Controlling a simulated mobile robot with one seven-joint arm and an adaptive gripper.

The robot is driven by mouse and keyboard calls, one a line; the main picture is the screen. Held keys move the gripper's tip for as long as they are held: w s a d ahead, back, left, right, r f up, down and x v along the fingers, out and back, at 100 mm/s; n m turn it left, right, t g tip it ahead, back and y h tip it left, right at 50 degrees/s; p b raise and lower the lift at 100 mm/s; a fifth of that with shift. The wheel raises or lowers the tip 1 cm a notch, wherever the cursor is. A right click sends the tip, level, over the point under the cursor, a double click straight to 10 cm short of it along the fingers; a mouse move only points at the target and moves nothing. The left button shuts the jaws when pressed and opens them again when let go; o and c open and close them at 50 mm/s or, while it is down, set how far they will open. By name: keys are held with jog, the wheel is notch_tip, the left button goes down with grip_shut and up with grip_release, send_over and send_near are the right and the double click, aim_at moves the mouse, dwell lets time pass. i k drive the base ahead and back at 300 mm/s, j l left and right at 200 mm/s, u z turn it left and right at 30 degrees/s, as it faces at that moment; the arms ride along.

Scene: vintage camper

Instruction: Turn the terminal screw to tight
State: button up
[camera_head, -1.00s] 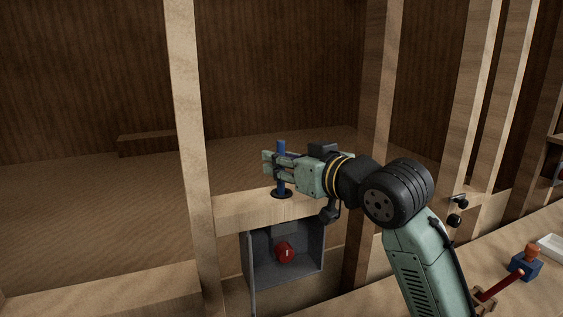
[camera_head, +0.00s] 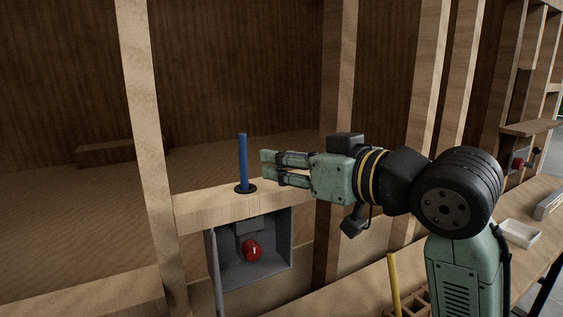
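A red round screw head (camera_head: 252,251) with a pale slot mark sits inside an open grey box (camera_head: 282,262) under a wooden crosspiece; I take it to be the terminal screw. The mark stands near upright. A blue rod (camera_head: 242,160) stands upright in a black ring (camera_head: 245,188) on top of the crosspiece. My gripper (camera_head: 264,168) is level, pointing left, just right of the rod and apart from it. Its two fingers are parted with nothing between them. It is above and right of the screw.
Wooden posts (camera_head: 146,140) flank the box, and another post (camera_head: 331,220) stands behind my gripper. A yellow rod (camera_head: 394,272) stands in a wooden rack (camera_head: 408,304) at the lower right. A white tray (camera_head: 518,233) lies on the right bench.

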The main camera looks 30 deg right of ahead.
aim_at(251, 250)
jog(key=k+l, duration=0.2)
jog(key=k, duration=0.3)
jog(key=k+l, duration=0.2)
jog(key=k, duration=0.25)
